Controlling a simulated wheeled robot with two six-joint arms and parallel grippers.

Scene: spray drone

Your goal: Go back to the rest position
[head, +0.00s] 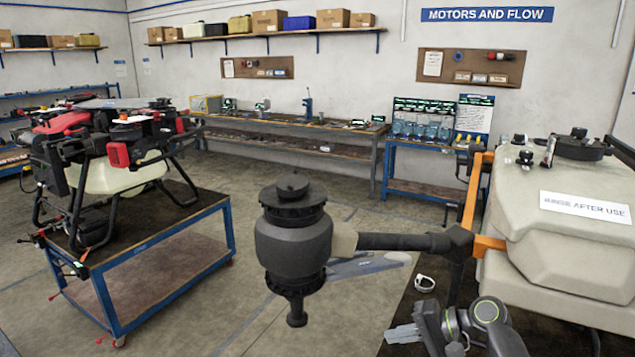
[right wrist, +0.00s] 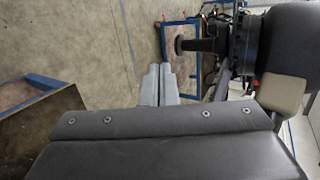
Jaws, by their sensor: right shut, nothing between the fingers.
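My right gripper (head: 403,333) is low in the head view, right of centre. Its two grey fingers lie together, shut and empty. In the right wrist view the fingers (right wrist: 158,85) point up the picture, side by side, with nothing between them. In the head view they are below and to the right of a black cylindrical unit (head: 293,245), apart from it. That unit also shows at the upper right of the wrist view (right wrist: 270,45). My left gripper is not in view.
A cream tank (head: 555,215) with an orange bracket (head: 473,195) stands at right. A small white ring (head: 425,284) lies on the dark surface near my right gripper. A drone (head: 110,150) sits on a blue cart (head: 165,265) at left. Open floor (head: 225,320) lies between.

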